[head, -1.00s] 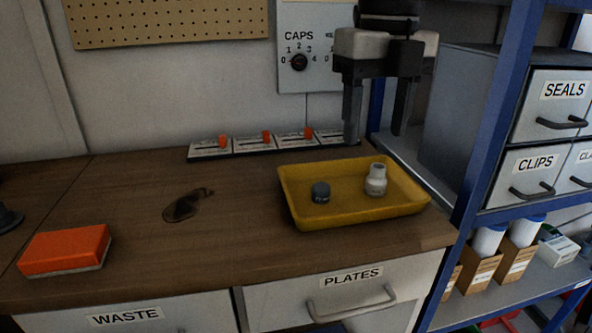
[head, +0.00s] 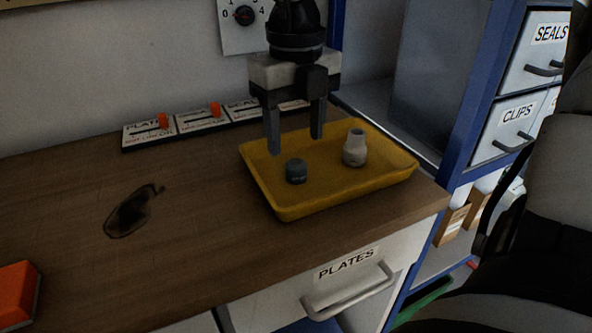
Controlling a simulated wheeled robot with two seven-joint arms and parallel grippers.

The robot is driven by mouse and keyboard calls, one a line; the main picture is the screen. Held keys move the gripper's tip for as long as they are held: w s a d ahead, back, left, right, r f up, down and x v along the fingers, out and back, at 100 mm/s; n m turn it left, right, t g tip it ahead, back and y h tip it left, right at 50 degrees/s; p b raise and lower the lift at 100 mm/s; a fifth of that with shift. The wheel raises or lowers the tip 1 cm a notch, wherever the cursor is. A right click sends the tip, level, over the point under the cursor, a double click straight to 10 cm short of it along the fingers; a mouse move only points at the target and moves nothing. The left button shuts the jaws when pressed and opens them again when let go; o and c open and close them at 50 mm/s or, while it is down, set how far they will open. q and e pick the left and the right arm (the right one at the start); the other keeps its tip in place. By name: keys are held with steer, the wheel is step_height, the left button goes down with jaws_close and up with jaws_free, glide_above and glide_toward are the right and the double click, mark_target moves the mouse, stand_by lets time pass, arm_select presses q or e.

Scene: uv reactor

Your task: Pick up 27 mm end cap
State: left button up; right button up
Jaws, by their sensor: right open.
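A small dark grey cap (head: 296,171) stands in the left part of a yellow tray (head: 292,211) on the wooden bench. I take it for the end cap; its size marking is too small to read. A pale grey stepped fitting (head: 354,150) stands upright to its right in the same tray. My right gripper (head: 295,143) points down over the tray with its two fingers apart and empty. Its fingertips appear just above and behind the dark cap, not around it. My left gripper is not in view.
Label plates with orange sliders (head: 163,121) line the back of the bench. A dark stain (head: 133,212) and an orange block (head: 16,292) lie on the left. A blue-framed shelf with drawers (head: 516,122) stands at the right. The bench's middle is clear.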

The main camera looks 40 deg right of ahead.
mark_target(296, 161)
step_height(296, 161, down, 6)
steer(key=shift+w+d+r, duration=0.1)
steer(key=shift+d+r, duration=0.05)
steer(key=shift+r, duration=0.05)
steer(key=c, duration=1.1)
steer(key=shift+o, duration=0.2)
steer(key=shift+r, duration=0.1)
